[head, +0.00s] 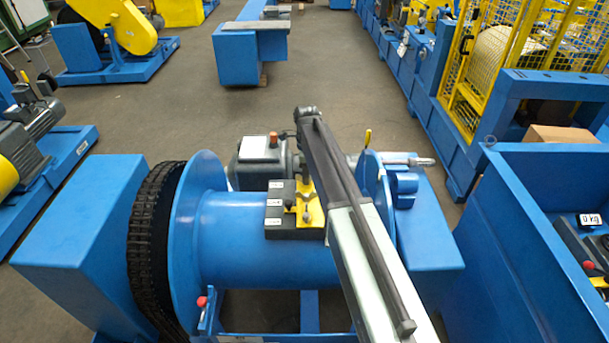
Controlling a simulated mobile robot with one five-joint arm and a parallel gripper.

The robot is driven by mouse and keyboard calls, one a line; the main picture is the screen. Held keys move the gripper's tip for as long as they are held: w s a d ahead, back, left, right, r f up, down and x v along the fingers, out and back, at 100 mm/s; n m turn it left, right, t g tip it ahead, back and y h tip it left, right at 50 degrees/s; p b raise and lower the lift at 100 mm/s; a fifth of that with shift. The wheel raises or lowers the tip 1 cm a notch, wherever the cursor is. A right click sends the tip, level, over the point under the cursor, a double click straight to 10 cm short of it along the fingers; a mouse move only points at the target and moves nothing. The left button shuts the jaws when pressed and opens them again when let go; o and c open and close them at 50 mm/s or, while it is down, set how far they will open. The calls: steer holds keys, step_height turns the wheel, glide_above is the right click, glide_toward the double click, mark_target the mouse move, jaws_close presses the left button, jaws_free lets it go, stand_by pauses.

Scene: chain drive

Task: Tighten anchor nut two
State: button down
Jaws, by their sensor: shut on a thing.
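My arm reaches up from the bottom edge across the right part of a blue drum (222,235), and its far end stands above the drum. My gripper cannot be made out; the arm hides what lies behind it. A grey metal cylinder (408,160) with a narrower tip points right, behind the drum's right flange; I cannot tell what it belongs to. A dark box (282,222) with white labels and a yellow notched piece (315,212) sits over the drum, partly covered by my arm. No anchor nut can be told apart.
A black chain (152,245) runs round the drum's left side beside a blue housing (85,228). A grey motor (258,158) stands behind the drum. A blue bin (500,225) is at right. Open floor (240,115) lies beyond.

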steer(key=shift+a, duration=0.1)
stand_by(0.5)
steer(key=c, duration=1.5)
jaws_free()
step_height(320, 180, up, 8)
steer(key=p, duration=0.8)
steer(key=shift+f, duration=0.1)
